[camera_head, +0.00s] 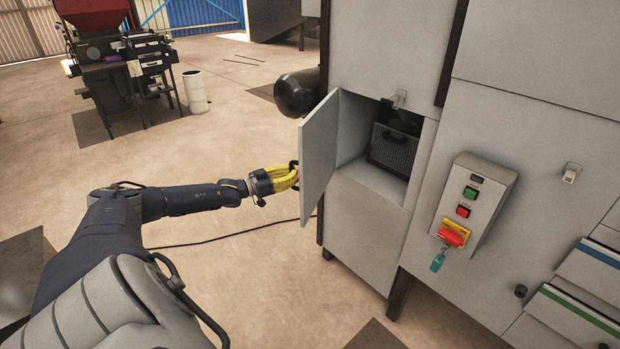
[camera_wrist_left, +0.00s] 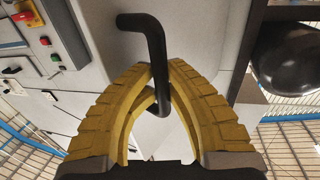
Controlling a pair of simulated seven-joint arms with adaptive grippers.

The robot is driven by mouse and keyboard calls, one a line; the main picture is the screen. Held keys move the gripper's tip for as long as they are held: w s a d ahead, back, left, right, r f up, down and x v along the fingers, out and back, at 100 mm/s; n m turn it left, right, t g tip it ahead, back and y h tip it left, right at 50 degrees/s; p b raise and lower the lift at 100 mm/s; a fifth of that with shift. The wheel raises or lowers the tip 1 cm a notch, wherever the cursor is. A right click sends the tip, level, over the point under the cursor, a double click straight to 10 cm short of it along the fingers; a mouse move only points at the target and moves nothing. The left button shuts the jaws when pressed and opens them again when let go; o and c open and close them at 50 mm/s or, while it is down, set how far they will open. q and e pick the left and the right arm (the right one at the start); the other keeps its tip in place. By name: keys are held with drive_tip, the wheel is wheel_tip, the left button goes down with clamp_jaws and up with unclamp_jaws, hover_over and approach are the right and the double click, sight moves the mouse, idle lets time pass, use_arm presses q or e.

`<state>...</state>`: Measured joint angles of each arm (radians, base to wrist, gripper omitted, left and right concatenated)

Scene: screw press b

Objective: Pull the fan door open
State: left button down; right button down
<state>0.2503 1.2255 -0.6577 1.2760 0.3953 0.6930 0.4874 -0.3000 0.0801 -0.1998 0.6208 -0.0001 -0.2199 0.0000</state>
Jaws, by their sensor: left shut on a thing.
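The fan door (camera_head: 319,157) is a light grey panel on the front of the grey machine cabinet. It stands swung out to the left, and the compartment (camera_head: 372,180) behind it shows a dark grille (camera_head: 389,149). My left gripper (camera_head: 294,178), with yellow fingers, is at the door's outer face. In the left wrist view its fingers (camera_wrist_left: 160,100) are closed around the black bent door handle (camera_wrist_left: 152,50). The handle's far end runs up to the grey panel. My right gripper is in neither view.
A control box (camera_head: 474,205) with green and red buttons and a red-yellow switch (camera_head: 453,235) projects from the cabinet to the right. A black cylinder (camera_head: 300,92) sits behind the door. A black cable (camera_head: 230,235) lies on the floor. The floor left of the door is mostly clear.

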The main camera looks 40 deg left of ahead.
use_arm(q)
drive_tip(key=shift+s+a+f, duration=0.1)
drive_tip(key=shift+s+a, duration=0.1)
drive_tip(key=shift+a, duration=0.65)
drive_tip(key=shift+s+a, duration=0.2)
drive_tip(key=shift+a, duration=0.65)
drive_tip(key=shift+s+a+f, duration=0.1)
drive_tip(key=shift+s+a, duration=0.1)
drive_tip(key=shift+a, duration=0.65)
drive_tip(key=c, duration=1.6)
unclamp_jaws()
drive_tip(key=shift+s+a+r, duration=0.1)
drive_tip(key=shift+s+r, duration=0.05)
drive_tip(key=shift+s, duration=0.05)
drive_tip(key=shift+o, duration=1)
drive_tip(key=shift+w, duration=0.1)
drive_tip(key=v, duration=1.1)
drive_tip(key=shift+s, duration=0.4)
drive_tip(key=shift+a+r, duration=0.1)
